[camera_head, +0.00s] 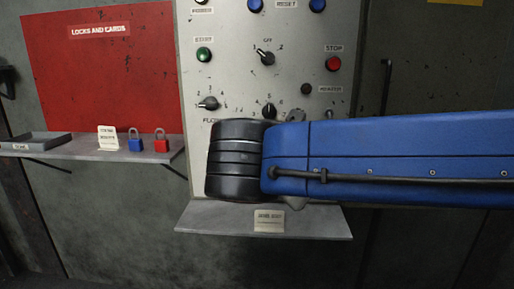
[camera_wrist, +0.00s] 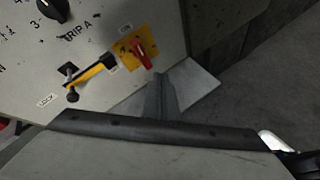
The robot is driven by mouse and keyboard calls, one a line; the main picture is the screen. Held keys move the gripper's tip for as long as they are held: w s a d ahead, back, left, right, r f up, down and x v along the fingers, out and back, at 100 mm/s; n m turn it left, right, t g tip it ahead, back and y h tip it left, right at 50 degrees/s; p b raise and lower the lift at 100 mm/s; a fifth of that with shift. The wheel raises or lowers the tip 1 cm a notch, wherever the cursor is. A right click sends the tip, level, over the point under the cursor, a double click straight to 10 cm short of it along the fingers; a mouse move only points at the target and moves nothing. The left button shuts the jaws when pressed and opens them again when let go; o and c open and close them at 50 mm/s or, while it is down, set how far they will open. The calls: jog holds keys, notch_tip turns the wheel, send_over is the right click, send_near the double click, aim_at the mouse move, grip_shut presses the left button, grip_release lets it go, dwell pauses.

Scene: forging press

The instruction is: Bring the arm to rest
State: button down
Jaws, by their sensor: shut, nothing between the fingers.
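My blue arm (camera_head: 400,155) reaches in from the right in the head view, across the lower part of the grey control panel (camera_head: 230,70). Its dark wrist joint hides part of the panel. My gripper itself is hidden behind the arm in this view. In the wrist view my gripper (camera_wrist: 165,88) shows as dark fingers pressed together, with nothing between them. They point at a small grey shelf below the panel. I cannot tell the exact gap to the shelf.
The panel has knobs, a green start button (camera_head: 204,55) and a red stop button (camera_head: 333,63). A grey shelf (camera_head: 335,225) sits below. At left, a blue padlock (camera_head: 136,144) and red padlock (camera_head: 161,145) stand on another shelf. A red switch (camera_wrist: 142,54) shows in the wrist view.

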jog(key=s+d+f+m+g, duration=0.3)
jog(key=d+f+m+g, duration=0.2)
jog(key=d+f+m, duration=0.7)
jog(key=s+d+f+m+g+y, duration=0.1)
jog(key=s+d+f+m+y, duration=0.4)
jog(key=s+d+f+m, duration=0.4)
jog(key=f+m, duration=0.1)
jog(key=m, duration=0.3)
jog(key=shift+s, duration=0.25)
jog(key=shift+a, duration=0.1)
dwell(1.2)
